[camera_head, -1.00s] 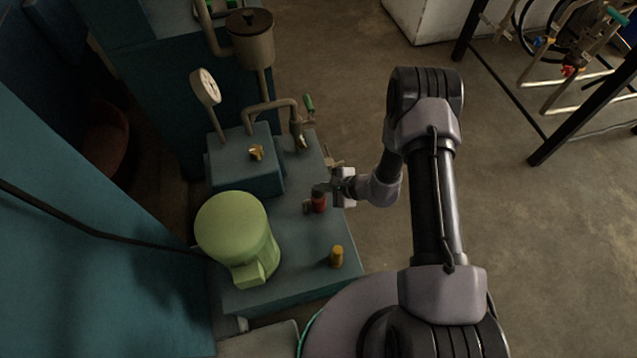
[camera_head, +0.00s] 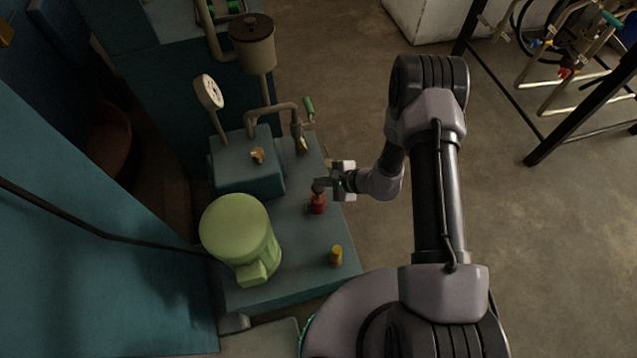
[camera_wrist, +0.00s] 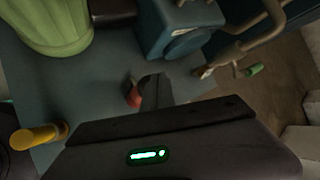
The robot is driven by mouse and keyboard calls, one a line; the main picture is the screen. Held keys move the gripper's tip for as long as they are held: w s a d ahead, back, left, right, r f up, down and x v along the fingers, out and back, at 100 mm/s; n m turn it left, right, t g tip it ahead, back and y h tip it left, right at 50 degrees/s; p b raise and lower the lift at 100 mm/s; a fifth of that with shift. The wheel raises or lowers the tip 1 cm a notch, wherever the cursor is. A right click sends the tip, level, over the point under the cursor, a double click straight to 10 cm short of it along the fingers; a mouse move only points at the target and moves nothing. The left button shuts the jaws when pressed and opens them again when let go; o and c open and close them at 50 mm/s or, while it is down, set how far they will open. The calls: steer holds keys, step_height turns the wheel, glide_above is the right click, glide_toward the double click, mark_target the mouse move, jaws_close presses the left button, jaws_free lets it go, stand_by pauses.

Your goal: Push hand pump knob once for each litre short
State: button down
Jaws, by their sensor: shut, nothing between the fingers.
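A small red knob (camera_head: 318,205), which looks like the hand pump knob, stands on the teal deck of the machine (camera_head: 300,272). My gripper (camera_head: 320,186) is shut and empty, with its fingertips just above the knob in the head view. Whether they touch it I cannot tell. In the wrist view the red knob (camera_wrist: 132,94) shows beside the dark closed fingers (camera_wrist: 154,91), which hide part of it. A round white gauge (camera_head: 209,92) stands on a pipe behind; its reading is too small to make out.
A green motor (camera_head: 238,232) stands left of the knob, and a yellow-capped post (camera_head: 335,256) stands nearer the front edge. A teal box with a brass fitting (camera_head: 257,156) and a green-handled pipe valve (camera_head: 309,107) are behind. Open floor lies right of the deck.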

steer(key=shift+r, duration=0.2)
steer(key=shift+r+p, duration=1.5)
steer(key=shift+r, duration=1)
steer(key=shift+w+r, duration=0.1)
steer(key=shift+r, duration=0.05)
steer(key=s+a+r+n+g+y, duration=0.1)
steer(key=s+a+r+n, duration=0.15)
steer(key=r, duration=1.05)
steer(key=s+a+r+n+g, duration=0.1)
steer(key=r+n, duration=0.3)
steer(key=r, duration=1)
steer(key=s+d+r+n+t+h, duration=0.1)
steer(key=s+d+r+n+h, duration=0.1)
steer(key=s+d+r, duration=0.4)
steer(key=s+d+r+n+t+h, duration=0.2)
steer(key=s+d+r+h, duration=0.2)
steer(key=s, duration=0.9)
step_height(320, 180, up, 5)
steer(key=d, duration=0.2)
steer(key=shift+s+d+h, duration=0.15)
steer(key=shift+d+h, duration=0.25)
